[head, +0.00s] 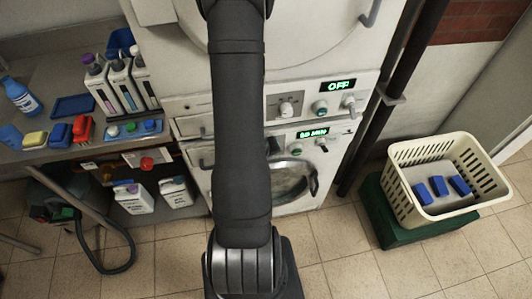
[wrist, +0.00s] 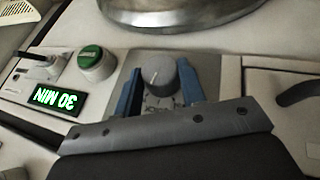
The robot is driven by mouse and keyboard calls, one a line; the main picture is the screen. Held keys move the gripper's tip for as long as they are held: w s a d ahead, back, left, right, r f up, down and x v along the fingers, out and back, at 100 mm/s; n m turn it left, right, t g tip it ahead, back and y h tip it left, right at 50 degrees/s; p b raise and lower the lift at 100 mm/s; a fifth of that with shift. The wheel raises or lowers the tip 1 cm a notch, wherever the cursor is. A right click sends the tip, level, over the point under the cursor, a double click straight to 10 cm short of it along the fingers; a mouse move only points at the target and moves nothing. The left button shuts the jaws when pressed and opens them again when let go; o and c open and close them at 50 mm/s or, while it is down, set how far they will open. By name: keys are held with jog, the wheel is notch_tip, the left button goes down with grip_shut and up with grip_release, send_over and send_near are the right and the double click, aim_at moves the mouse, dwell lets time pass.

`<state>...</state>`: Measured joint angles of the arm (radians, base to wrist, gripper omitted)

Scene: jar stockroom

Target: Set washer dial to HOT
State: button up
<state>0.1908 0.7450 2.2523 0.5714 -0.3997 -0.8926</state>
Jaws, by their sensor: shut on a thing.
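The washer (head: 312,185) is the lower machine in the head view. Its display (head: 313,133) is lit green and reads 30 MIN, upside down in the wrist view (wrist: 55,102). The grey round dial (wrist: 160,74) has a white pointer line and stands on a grey plate. My gripper (wrist: 158,82) has its blue fingers on both sides of the dial and is shut on it. Printed marks below the dial are partly covered and cannot be read, so its setting is unclear. In the head view my arm hides the dial and gripper.
A green button (wrist: 94,60) and a lever (wrist: 40,66) sit beside the dial. A machine above has a display (head: 338,86) reading OFF. A cream basket (head: 408,188) with blue blocks stands right. Dark pipes (head: 385,110) run beside the machines.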

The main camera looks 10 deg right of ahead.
jog(key=shift+y, duration=0.7)
jog(key=o, duration=1)
jog(key=v, duration=0.7)
jog(key=shift+r, duration=0.25)
jog(key=shift+s, duration=0.1)
